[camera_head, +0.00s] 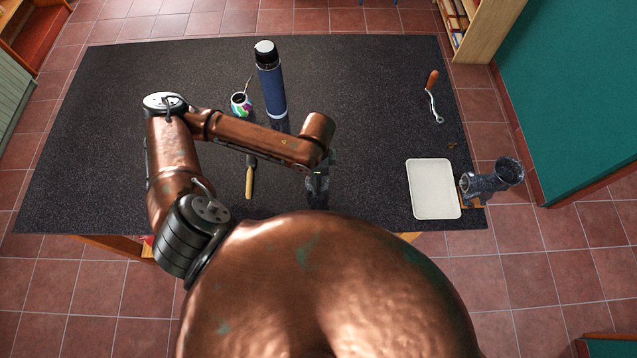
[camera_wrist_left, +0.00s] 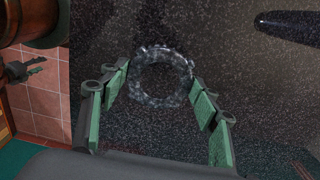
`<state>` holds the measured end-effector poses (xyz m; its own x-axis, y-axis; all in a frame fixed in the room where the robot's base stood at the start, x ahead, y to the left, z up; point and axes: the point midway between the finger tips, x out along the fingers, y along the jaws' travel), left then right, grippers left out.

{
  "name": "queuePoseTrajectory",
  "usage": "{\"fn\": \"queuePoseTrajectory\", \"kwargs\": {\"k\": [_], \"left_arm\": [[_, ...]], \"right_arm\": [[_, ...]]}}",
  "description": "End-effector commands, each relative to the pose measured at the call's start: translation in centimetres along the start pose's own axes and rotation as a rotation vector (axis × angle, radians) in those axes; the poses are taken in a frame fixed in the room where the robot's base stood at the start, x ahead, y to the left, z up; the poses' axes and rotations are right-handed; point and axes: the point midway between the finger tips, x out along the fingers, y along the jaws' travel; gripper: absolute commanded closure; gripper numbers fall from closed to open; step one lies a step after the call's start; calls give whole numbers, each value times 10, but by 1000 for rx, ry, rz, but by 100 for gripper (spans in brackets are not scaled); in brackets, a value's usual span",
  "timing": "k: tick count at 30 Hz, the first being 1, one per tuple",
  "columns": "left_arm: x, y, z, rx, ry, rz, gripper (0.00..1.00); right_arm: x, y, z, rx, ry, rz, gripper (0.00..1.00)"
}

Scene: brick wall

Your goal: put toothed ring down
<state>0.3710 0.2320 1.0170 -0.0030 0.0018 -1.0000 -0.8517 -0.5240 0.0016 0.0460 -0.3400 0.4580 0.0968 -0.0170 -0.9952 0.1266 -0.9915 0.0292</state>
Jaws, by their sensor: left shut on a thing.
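My left gripper (camera_head: 318,188) is low over the dark speckled tabletop near its front edge, left of the white tray. In the left wrist view its green-padded fingers (camera_wrist_left: 162,88) are on either side of the toothed ring (camera_wrist_left: 162,48), a dark, glossy, mottled ring with small teeth around its rim and an open middle. The gripper is shut on the ring, which faces the camera over the tabletop. I cannot tell whether the ring touches the table. In the head view the arm and fingers mostly hide the ring.
A white tray (camera_head: 433,189) lies at the right, beside a dark mottled grinder-like body (camera_head: 492,180) at the table edge. A wooden-handled tool (camera_head: 250,180) lies to the left.

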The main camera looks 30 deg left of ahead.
Motion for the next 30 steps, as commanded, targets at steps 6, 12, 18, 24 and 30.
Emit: {"fn": "queuePoseTrajectory", "kwargs": {"k": [6, 12, 18, 24, 30], "left_arm": [[14, -15, -3, 0, 2, -2, 72], [31, -21, -3, 0, 0, 1, 72], [52, -21, -3, 3, 1, -2, 72], [53, -21, -3, 3, 1, -2, 40], [52, -21, -3, 2, 1, -2, 26]], "right_arm": [[-4, 0, -1, 0, 2, 0, 60], [-6, 1, -2, 0, 2, 0, 60], [-8, 1, -2, 0, 3, 1, 60], [-8, 1, -2, 0, 3, 1, 60], [-8, 1, -2, 0, 3, 1, 60]]}}
